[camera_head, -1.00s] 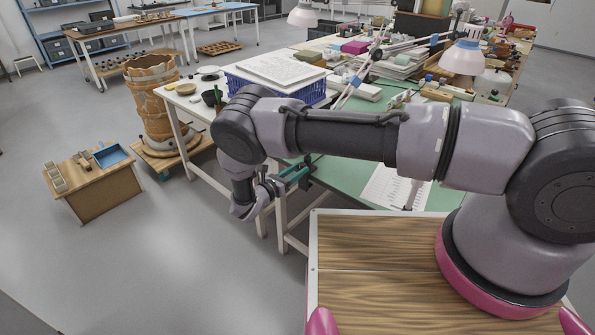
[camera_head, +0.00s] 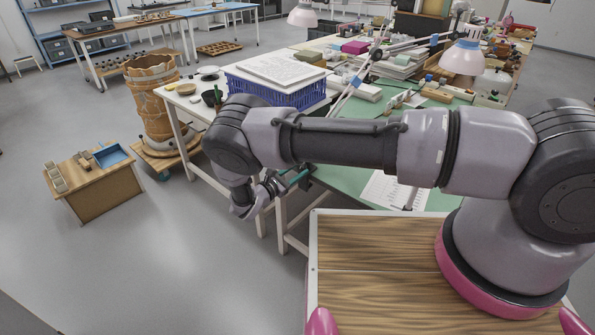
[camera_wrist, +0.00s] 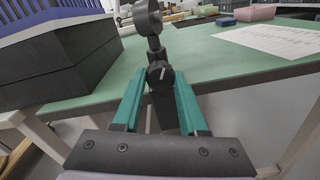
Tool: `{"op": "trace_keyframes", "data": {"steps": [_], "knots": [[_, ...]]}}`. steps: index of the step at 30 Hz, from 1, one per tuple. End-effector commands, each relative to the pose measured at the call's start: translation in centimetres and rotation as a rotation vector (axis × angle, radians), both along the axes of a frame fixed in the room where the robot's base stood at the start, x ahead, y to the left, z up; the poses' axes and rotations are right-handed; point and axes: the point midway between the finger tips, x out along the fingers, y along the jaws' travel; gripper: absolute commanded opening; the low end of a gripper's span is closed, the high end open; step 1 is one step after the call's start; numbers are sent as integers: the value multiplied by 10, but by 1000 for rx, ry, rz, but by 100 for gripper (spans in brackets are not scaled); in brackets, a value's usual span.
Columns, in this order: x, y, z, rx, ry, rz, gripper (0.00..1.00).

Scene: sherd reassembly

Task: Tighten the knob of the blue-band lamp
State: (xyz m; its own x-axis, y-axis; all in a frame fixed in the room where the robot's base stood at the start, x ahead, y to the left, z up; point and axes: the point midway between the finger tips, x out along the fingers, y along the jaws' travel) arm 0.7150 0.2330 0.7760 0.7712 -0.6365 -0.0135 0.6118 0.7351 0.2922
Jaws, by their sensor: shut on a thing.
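The blue-band lamp has a pale shade (camera_head: 463,57) and a jointed arm with a blue band (camera_head: 434,40); it leans over the cluttered bench. In the wrist view, a dark knob (camera_wrist: 160,73) with a white mark sits at the green bench edge, below a dark upright clamp part (camera_wrist: 149,22). My gripper (camera_wrist: 159,82) has teal fingers on either side of the knob and is shut on it. In the head view my gripper (camera_head: 294,178) is at the bench's near edge; my arm hides the knob there. I cannot trace the knob up to the lamp.
A printed paper (camera_head: 390,190) lies to the right. A second lamp shade (camera_head: 302,15) hangs behind. Open floor lies left of my gripper.

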Motion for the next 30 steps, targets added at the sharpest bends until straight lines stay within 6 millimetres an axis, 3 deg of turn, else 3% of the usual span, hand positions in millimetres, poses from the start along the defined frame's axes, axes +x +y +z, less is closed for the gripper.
{"op": "trace_keyframes", "data": {"steps": [21,22,24,30], "knots": [[0,0,0,76,-60,1,0],[0,0,0,76,-60,1,46],[0,0,0,76,-60,1,72],[0,0,0,76,-59,1,72]]}}
